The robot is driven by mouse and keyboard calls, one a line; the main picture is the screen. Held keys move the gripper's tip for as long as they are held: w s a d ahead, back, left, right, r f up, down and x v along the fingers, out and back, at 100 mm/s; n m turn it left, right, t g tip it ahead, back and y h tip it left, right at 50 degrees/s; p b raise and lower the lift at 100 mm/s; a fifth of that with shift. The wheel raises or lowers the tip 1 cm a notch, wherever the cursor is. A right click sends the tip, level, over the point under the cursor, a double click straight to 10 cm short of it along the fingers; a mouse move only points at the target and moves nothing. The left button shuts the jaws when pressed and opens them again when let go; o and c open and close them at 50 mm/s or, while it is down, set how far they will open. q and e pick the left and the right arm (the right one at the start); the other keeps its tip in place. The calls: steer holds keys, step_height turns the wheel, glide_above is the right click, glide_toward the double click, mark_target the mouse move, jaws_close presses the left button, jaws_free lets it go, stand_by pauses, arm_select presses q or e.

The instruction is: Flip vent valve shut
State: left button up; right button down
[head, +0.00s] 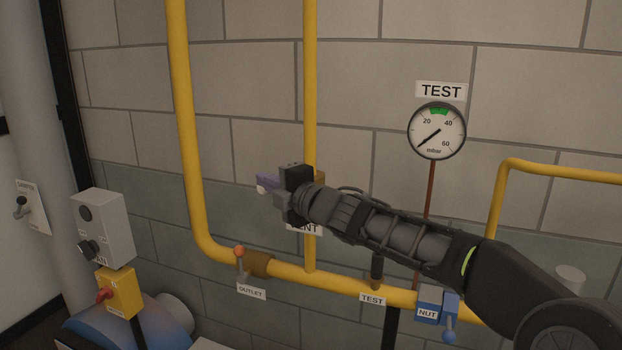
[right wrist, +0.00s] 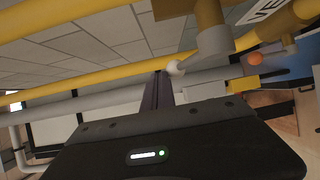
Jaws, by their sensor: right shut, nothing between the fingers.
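The vent valve's brass-coloured body (head: 320,177) sits on the middle vertical yellow pipe, mostly hidden behind my right gripper. Its label (head: 305,229) is partly covered. The lever's white knob (head: 261,190) sticks out to the left of the pipe, so the lever seems to lie across it. My right gripper (head: 266,181) is shut and empty, its purple-dark fingers beside the knob. In the right wrist view the fingers (right wrist: 160,92) end close to the white knob (right wrist: 175,67), next to the valve body (right wrist: 213,40); whether they touch is unclear. My left gripper is out of view.
The outlet valve with an orange knob (head: 239,251) is lower left on the yellow pipe. The test gauge (head: 437,131) hangs upper right, its needle near the low end. A blue nut valve (head: 431,301) lies under my right arm. A grey switch box (head: 101,228) stands left.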

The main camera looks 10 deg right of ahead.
arm_select(q)
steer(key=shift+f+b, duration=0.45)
steer(key=shift+b, duration=0.1)
arm_select(e)
steer(key=shift+w+a+f, duration=0.2)
steer(key=shift+a+f, duration=0.15)
steer(key=shift+f, duration=0.2)
steer(key=shift+w+a+f, duration=0.15)
steer(key=shift+a+f, duration=0.15)
steer(key=shift+f, duration=0.2)
